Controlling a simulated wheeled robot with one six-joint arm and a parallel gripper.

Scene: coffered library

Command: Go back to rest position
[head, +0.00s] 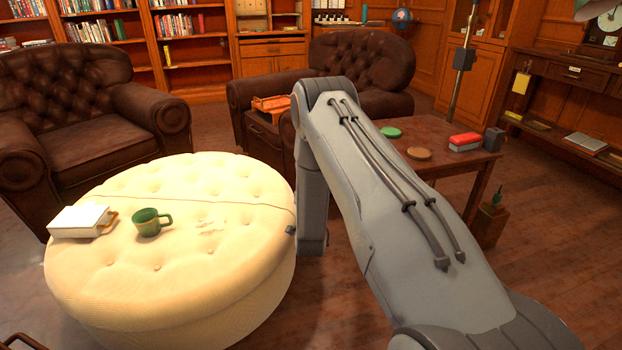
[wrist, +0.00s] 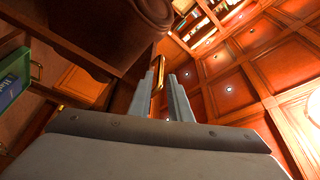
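My gripper (wrist: 166,80) shows in the wrist view, its two grey fingers standing a little apart. I see no object held between them; a strip of the orange-brown background shows through the gap. The wrist camera looks upward past the fingers at a coffered wooden ceiling (wrist: 230,60). In the head view my grey arm rises from the lower right and bends down at its far end, and the gripper itself cannot be made out there.
A cream round ottoman (head: 170,285) holds a green mug (head: 147,222) and a white book (head: 80,221). Brown armchairs (head: 85,145) stand behind.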

